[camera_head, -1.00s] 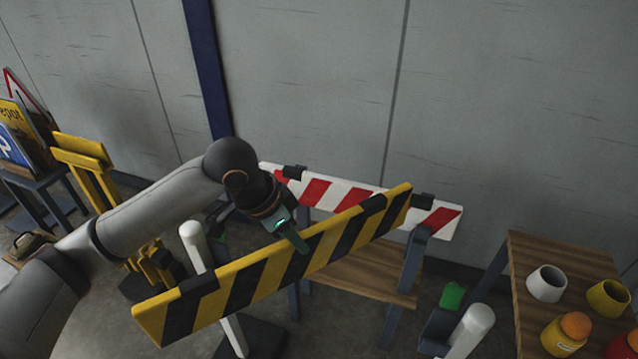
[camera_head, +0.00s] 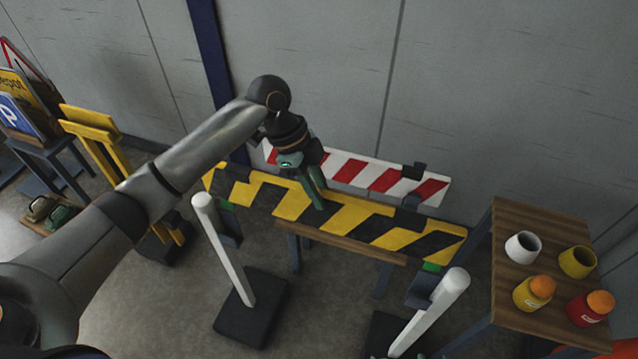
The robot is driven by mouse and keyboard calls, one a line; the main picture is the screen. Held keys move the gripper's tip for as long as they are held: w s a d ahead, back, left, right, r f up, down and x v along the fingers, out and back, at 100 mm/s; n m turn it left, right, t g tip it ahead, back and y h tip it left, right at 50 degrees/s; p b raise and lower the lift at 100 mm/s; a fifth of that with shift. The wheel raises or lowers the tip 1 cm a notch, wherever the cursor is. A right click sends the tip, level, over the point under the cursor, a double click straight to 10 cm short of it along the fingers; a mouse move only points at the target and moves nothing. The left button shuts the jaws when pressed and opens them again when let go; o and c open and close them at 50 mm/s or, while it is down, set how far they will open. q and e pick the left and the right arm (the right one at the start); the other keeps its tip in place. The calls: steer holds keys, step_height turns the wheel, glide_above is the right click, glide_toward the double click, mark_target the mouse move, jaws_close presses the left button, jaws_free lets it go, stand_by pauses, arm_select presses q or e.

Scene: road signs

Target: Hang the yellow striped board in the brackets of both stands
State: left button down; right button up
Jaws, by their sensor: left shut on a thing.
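The yellow and black striped board (camera_head: 345,218) stretches between the two stands, its right end lower in the picture. My left gripper (camera_head: 318,196) is shut on its upper edge near the middle. The left stand (camera_head: 230,262) has a white post, a dark base and a dark bracket with a green mark near the board's left end. The right stand (camera_head: 430,312) has a white post and a dark, green-marked bracket (camera_head: 423,288) just below the board's right end. I cannot tell whether the board touches either bracket.
A red and white board (camera_head: 385,180) stands behind on a wooden-topped rack. A wooden table (camera_head: 510,225) at right holds cups and orange-topped jars. A yellow stand (camera_head: 100,140) and signs (camera_head: 22,105) are at left.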

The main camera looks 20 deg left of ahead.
mark_target(319, 225)
arm_select(q)
steer(key=shift+f, duration=3.45)
step_height(319, 225, down, 2)
steer(key=shift+f+b, duration=0.1)
steer(key=shift+b, duration=0.5)
step_height(319, 225, down, 3)
steer(key=b, duration=0.3)
step_height(319, 225, down, 9)
steer(key=b, duration=0.4)
steer(key=shift+b, duration=0.4)
steer(key=shift+f, duration=0.15)
